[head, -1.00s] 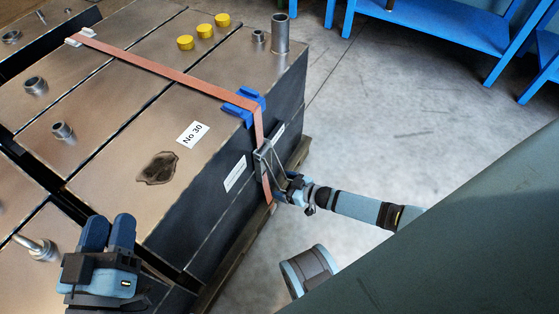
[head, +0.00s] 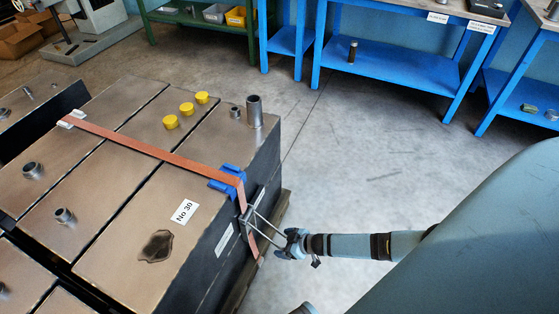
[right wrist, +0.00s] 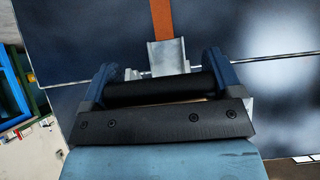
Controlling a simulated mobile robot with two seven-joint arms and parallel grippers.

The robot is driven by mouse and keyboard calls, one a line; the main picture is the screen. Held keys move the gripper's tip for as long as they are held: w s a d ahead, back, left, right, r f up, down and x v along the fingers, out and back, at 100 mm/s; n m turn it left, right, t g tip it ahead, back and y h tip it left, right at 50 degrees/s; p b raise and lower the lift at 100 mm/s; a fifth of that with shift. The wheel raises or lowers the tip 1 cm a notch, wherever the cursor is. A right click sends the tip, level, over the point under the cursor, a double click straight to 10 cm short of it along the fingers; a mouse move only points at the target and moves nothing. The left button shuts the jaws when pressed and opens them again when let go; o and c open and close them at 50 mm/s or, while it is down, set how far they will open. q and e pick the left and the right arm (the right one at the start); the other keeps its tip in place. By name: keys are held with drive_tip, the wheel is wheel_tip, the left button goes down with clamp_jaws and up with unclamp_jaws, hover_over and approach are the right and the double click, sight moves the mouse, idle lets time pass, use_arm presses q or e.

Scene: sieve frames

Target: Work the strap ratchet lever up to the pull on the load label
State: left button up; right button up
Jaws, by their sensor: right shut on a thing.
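An orange strap (head: 150,149) runs over the metal block (head: 110,235) and down its side past a blue corner guard (head: 228,178). The grey ratchet (head: 246,216) sits on the strap at the side. Its lever (head: 268,222) stands out from the side. My right gripper (head: 291,243) is shut on the lever's outer end. In the right wrist view its blue fingers (right wrist: 160,84) are around the black handle bar (right wrist: 153,91), with the ratchet's grey metal (right wrist: 167,56) behind. A white label (head: 224,238) is on the block's side; its print is unreadable. My left gripper is out of view.
A "No 30" label (head: 185,211), a dark stain (head: 157,246), yellow caps (head: 187,108) and a tall steel tube (head: 255,112) are on top. Blue workbenches (head: 390,65) stand behind. The floor (head: 340,165) right of the block is open.

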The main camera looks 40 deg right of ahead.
drive_tip(key=s+r+p, duration=0.1)
drive_tip(key=d+r+p, duration=0.1)
drive_tip(key=r+p, duration=0.1)
drive_tip(key=s+r+p, duration=0.1)
drive_tip(key=r+p, duration=0.1)
drive_tip(key=shift+s+d+r, duration=0.2)
drive_tip(key=shift+s+d, duration=0.1)
drive_tip(key=shift+s, duration=0.05)
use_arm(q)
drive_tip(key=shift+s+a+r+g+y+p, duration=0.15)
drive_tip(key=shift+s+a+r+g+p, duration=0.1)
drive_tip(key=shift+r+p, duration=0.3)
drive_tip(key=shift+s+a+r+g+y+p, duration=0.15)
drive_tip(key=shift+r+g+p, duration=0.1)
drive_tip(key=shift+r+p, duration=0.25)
use_arm(e)
drive_tip(key=shift+s+d+r, duration=0.1)
drive_tip(key=shift+s+r, duration=0.05)
drive_tip(key=shift+r, duration=0.45)
drive_tip(key=shift+s+d+r, duration=0.1)
drive_tip(key=shift+r, duration=0.5)
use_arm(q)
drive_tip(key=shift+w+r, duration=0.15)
use_arm(e)
drive_tip(key=shift+r, duration=0.1)
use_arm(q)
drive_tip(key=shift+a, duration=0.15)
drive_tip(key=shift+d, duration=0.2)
use_arm(e)
drive_tip(key=shift+w+a, duration=0.1)
